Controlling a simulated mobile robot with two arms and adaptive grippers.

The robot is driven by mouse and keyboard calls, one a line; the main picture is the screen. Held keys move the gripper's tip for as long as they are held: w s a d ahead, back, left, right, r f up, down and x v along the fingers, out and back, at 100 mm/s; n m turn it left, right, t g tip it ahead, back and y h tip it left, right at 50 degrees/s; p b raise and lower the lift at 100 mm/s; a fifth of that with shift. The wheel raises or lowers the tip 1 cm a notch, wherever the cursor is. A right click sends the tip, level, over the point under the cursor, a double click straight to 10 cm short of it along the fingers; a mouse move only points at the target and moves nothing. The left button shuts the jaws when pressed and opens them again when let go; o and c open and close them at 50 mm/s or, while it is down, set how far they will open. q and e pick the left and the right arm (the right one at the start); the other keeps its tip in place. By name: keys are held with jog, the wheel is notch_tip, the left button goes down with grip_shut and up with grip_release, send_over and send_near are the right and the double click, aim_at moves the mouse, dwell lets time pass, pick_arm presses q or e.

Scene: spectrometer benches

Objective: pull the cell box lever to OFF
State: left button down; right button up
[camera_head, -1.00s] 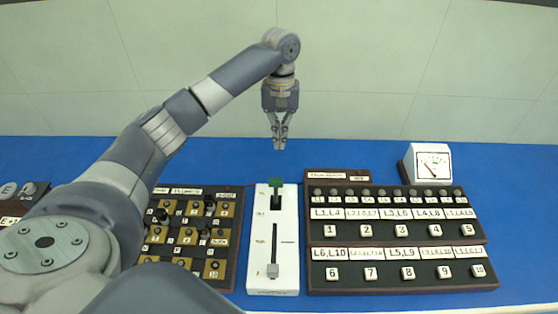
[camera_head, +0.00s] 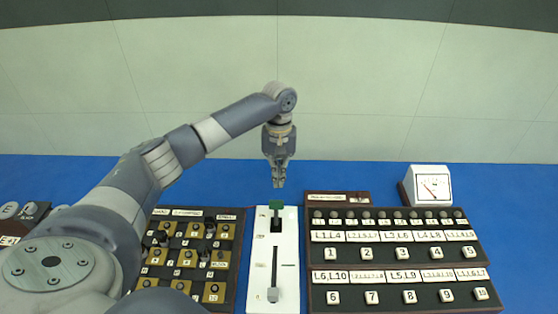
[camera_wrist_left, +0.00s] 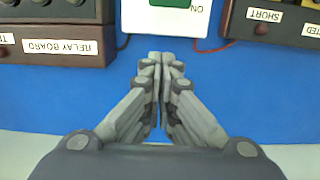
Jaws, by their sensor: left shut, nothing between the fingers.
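In the left wrist view the white panel (camera_wrist_left: 135,18) shows at the top with an "ON" label beside the green handle (camera_wrist_left: 170,3). My left gripper (camera_head: 278,185) points down behind the far end of the box, apart from the handle. Its fingers (camera_wrist_left: 163,60) are together and empty. My right gripper is not in view.
A dark board with brass blocks (camera_head: 188,258) stands left of the box. A relay board with numbered white buttons (camera_head: 400,252) stands right. A white meter (camera_head: 432,184) sits at back right. Blue bench (camera_head: 340,177) behind the box is clear.

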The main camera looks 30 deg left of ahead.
aim_at(276, 213)
pick_arm(q)
jog(key=s+d+p, duration=0.1)
jog(key=s+d+f+p, duration=0.1)
jog(key=s, duration=0.1)
jog(key=shift+s+p, duration=0.2)
jog(key=shift+p, duration=0.2)
jog(key=shift+f, duration=0.15)
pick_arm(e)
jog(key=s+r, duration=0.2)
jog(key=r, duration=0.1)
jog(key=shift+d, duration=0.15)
pick_arm(q)
jog(key=shift+w, duration=0.1)
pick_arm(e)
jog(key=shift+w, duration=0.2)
pick_arm(q)
jog(key=shift+w, duration=0.15)
